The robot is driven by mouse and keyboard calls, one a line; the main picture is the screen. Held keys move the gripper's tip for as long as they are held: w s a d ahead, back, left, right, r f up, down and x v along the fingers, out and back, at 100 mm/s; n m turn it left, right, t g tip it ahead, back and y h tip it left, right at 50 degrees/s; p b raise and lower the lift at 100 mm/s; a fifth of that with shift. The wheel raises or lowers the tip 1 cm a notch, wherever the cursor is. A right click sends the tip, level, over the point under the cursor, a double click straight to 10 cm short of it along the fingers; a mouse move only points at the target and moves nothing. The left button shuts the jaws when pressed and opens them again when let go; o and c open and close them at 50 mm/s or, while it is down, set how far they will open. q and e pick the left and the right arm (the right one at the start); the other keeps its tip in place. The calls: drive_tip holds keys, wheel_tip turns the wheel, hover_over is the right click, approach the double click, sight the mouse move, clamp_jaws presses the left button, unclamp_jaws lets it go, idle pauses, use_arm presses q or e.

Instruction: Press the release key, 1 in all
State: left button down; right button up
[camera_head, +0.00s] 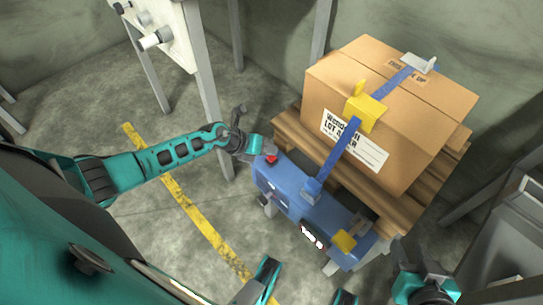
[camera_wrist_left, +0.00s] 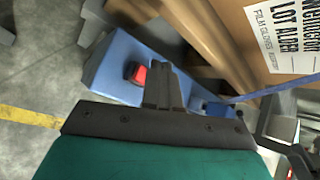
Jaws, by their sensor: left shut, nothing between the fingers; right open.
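A blue strapping machine (camera_head: 305,205) stands on the floor before the pallet. It has a red button (camera_head: 271,159) at its far left end and a yellow key or block (camera_head: 344,241) at its near right end. No readable label tells me which is the release key. My left gripper (camera_head: 262,153) is shut and empty, close by the red button. In the left wrist view the shut fingers (camera_wrist_left: 165,82) are just right of the red button (camera_wrist_left: 137,72); I cannot tell whether they touch. My right gripper (camera_head: 420,272) is open at the lower right, its fingertips hard to make out.
A cardboard box (camera_head: 395,105) sits on a wooden pallet (camera_head: 410,208). A blue strap (camera_head: 340,150) with a yellow clip (camera_head: 365,112) runs over it. A white panel on posts (camera_head: 165,30) stands at the back left. Grey equipment (camera_head: 505,235) is at the right.

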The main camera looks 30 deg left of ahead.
sight(268, 158)
use_arm(q)
drive_tip(key=shift+f, duration=0.1)
drive_tip(key=shift+f+b, duration=0.3)
drive_tip(key=shift+f, duration=0.05)
drive_tip(key=shift+f+b, duration=0.4)
drive_tip(key=shift+f, duration=0.1)
idle(0.8)
drive_tip(key=shift+r, duration=0.1)
idle(0.3)
drive_tip(key=shift+r+p, duration=0.8)
drive_tip(key=shift+p, duration=0.2)
wheel_tip(268, 158, up, 5)
drive_tip(key=p, duration=0.5)
drive_tip(key=shift+r, duration=0.1)
